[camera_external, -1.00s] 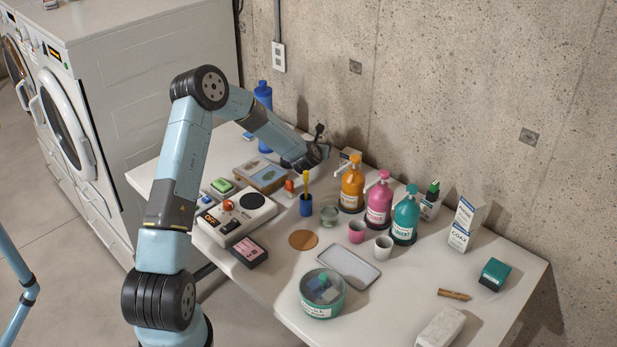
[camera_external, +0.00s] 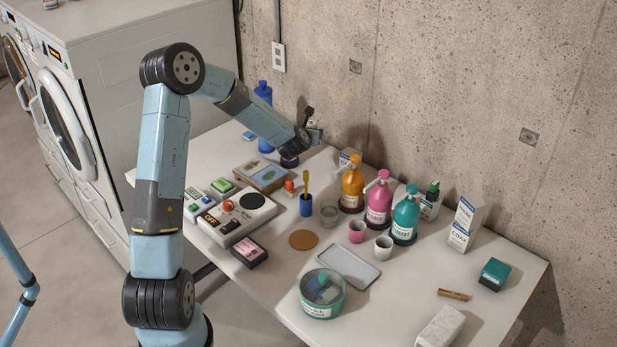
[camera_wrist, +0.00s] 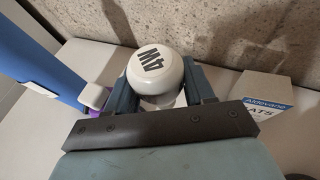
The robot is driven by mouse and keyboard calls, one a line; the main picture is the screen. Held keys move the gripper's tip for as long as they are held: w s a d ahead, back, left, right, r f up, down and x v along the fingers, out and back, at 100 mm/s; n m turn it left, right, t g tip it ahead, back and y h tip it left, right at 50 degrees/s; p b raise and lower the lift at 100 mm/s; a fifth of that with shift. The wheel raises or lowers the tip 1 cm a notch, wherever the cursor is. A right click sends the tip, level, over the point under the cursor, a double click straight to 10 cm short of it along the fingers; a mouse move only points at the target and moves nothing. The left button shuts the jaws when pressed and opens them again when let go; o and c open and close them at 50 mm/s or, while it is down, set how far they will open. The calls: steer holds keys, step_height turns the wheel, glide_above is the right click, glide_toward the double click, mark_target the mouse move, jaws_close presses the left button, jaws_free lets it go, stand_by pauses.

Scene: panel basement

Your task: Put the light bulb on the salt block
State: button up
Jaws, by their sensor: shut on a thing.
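The light bulb (camera_wrist: 158,70) is white and rounded, marked "4W", and sits between the two fingers of my gripper (camera_wrist: 163,88) in the wrist view. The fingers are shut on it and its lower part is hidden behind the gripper. In the external view my gripper (camera_external: 312,134) is over the far left part of the table near the wall; the bulb is hard to make out there. A pale, rough rectangular block (camera_external: 440,327), which looks like the salt block, lies at the table's near right edge, far from my gripper. Its top looks bare.
A blue bottle (camera_external: 263,100) and a small box (camera_wrist: 266,92) flank the gripper. Orange (camera_external: 352,187), pink (camera_external: 378,202) and teal (camera_external: 405,217) pump bottles stand between gripper and block.

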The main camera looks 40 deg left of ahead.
steer(key=a+v, duration=0.1)
steer(key=v, duration=0.6)
steer(key=shift+s, duration=0.35)
